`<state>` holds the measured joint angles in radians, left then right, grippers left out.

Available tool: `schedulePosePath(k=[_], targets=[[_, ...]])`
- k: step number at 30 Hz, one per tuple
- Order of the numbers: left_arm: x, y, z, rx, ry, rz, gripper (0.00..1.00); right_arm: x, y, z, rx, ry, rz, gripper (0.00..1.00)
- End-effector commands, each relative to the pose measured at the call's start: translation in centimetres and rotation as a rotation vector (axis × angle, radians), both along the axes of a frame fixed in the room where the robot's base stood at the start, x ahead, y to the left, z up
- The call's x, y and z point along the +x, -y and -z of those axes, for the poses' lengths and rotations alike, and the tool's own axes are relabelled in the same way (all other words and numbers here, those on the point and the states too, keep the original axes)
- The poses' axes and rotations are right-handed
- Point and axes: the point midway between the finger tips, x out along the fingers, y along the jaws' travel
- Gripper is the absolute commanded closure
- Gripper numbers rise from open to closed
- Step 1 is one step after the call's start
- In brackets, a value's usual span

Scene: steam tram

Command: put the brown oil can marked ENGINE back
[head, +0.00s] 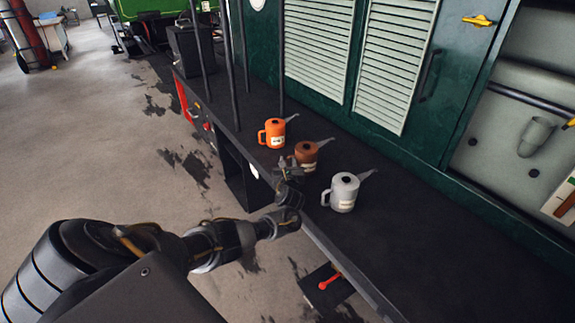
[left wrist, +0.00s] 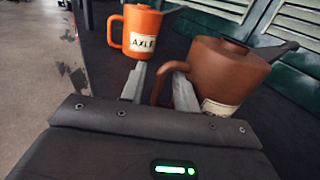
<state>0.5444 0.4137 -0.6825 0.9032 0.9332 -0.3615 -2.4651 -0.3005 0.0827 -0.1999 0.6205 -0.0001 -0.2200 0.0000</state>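The brown oil can (head: 306,154) stands upright on the dark running board (head: 420,235), between an orange can (head: 274,133) and a grey can (head: 344,191). In the left wrist view the brown can (left wrist: 225,75) is close, with its handle toward me; its pale label is partly hidden and I cannot read it. My left gripper (head: 285,172) is at the handle. In the wrist view the two fingers (left wrist: 160,88) are apart, with the handle between their tips and a gap on the left. My right gripper is not in view.
The orange can, labelled AXLE (left wrist: 140,30), stands close to the left of the brown one. Thin dark posts (head: 243,60) rise behind the orange can. A green wall with louvred panels (head: 318,45) borders the board. The board is clear beyond the grey can.

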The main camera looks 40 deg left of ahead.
Motion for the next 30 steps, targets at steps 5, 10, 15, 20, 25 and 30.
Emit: schedulePosePath(k=[5, 10, 15, 20, 25, 30], targets=[[-0.2, 0.2, 0.6, -0.001, 0.001, 0.001, 0.69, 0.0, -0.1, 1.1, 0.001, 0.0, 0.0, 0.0], [-2.8, 2.2, 0.6, -0.002, 0.001, 0.003, 0.69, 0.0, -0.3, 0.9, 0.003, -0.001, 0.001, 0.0], [-5.4, 4.3, 0.6, -0.001, 0.001, 0.002, 0.69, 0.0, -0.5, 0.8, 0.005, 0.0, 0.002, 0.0], [-7.3, 5.9, 0.6, -0.002, 0.001, 0.001, 0.69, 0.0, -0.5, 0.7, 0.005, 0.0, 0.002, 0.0], [-8.2, 6.7, 0.6, -0.001, 0.001, 0.0, 0.69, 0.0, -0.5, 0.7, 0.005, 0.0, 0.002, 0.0], [-8.4, 6.8, 0.6, 0.001, 0.001, -0.001, 0.69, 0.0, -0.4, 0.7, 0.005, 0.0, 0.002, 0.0]])
